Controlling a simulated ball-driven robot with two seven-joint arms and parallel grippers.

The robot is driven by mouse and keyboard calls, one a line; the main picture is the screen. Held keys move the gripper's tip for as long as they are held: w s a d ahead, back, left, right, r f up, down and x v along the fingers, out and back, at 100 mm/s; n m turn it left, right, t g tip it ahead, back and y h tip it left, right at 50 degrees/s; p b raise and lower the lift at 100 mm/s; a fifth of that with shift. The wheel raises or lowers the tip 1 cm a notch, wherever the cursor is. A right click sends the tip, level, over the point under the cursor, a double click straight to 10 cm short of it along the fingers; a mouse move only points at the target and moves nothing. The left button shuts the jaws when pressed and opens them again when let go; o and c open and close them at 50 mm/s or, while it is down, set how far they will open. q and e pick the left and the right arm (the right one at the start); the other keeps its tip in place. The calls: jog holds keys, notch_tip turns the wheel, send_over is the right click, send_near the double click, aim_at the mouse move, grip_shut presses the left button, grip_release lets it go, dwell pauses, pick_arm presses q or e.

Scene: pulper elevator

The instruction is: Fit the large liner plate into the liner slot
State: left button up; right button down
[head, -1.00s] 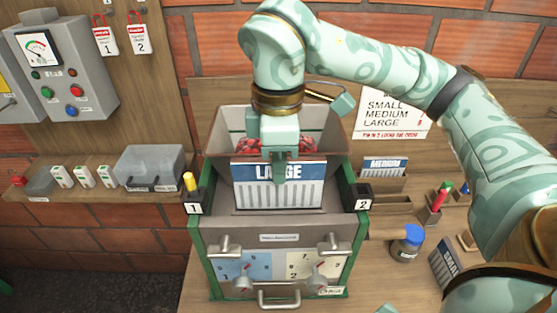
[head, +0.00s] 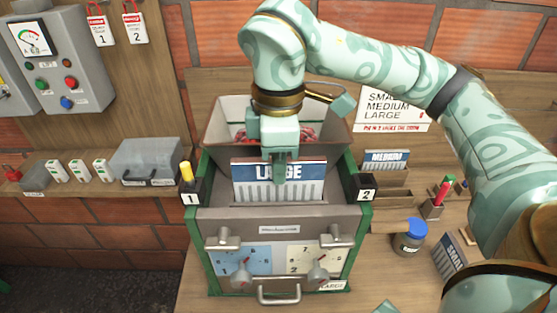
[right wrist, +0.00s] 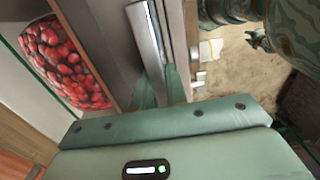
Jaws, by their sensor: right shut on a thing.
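The large liner plate (head: 245,192), with a blue LARGE band over pale vertical stripes, stands upright above the front top of the grey machine (head: 279,226). My right gripper (head: 279,178) comes down from above and is shut on the plate's top middle. In the right wrist view the plate (right wrist: 144,45) shows as a bright edge at the fingers (right wrist: 160,88), with a dark gap along its right side. The liner slot is mostly hidden by the plate in the head view. I cannot tell how far the lower edge is in it. My left gripper is not in view.
The hopper (head: 222,120) with red fruit is behind the plate. Post 1 (head: 190,198), holding a yellow peg, and post 2 (head: 366,194) flank the plate. The medium plate (head: 386,160) stands in a rack at right; the small plate (head: 455,257) and a blue-lidded jar (head: 410,238) are nearer.

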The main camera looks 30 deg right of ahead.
jog(key=shift+f+b, duration=1.5)
jog(key=shift+f, duration=0.3)
jog(key=c, duration=1.3)
grip_release()
notch_tip(320, 180, up, 16)
jog(key=shift+r+p, duration=0.25)
jog(key=shift+p, duration=1)
